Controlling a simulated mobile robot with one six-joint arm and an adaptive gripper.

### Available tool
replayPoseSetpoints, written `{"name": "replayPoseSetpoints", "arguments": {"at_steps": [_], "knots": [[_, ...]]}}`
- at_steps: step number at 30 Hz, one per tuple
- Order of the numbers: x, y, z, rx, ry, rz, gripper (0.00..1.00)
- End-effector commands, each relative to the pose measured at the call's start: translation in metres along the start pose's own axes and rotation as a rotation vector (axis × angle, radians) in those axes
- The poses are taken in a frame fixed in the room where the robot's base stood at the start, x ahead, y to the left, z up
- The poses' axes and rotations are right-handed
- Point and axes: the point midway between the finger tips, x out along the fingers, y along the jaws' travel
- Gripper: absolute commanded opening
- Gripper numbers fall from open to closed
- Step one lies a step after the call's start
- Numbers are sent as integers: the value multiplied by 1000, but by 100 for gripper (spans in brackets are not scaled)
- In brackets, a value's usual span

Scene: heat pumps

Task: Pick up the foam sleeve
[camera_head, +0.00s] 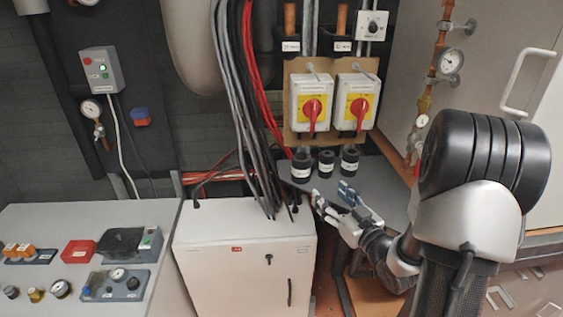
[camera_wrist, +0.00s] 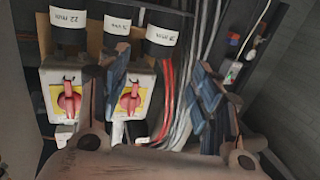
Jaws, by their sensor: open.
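Several short black foam sleeves with white labels stand upright on a grey shelf (camera_head: 335,184) below the two switches. In the head view there is a left sleeve (camera_head: 301,168), a smaller middle sleeve (camera_head: 326,162) and a right sleeve (camera_head: 349,160). The wrist view looks turned over and shows them along its top edge: one at left (camera_wrist: 68,37), one in the middle (camera_wrist: 118,22), one at right (camera_wrist: 163,40). My gripper (camera_head: 333,196) is open and empty, in front of the sleeves and apart from them. Its blue-padded fingers show in the wrist view (camera_wrist: 162,85).
Two yellow switch boxes with red handles (camera_head: 313,108) (camera_head: 358,108) hang just behind the sleeves. Black and red cables (camera_head: 247,90) run down at the left. A white cabinet (camera_head: 245,260) stands below. A bench (camera_head: 60,225) with parts is at far left.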

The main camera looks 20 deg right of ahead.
Motion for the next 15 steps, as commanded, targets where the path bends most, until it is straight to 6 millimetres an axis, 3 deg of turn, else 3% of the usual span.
{"name": "replayPoseSetpoints", "arguments": {"at_steps": [5,15], "knots": [[8,1,-2,17,35,-11,58],[80,-1,-5,15,35,-12,58]]}}
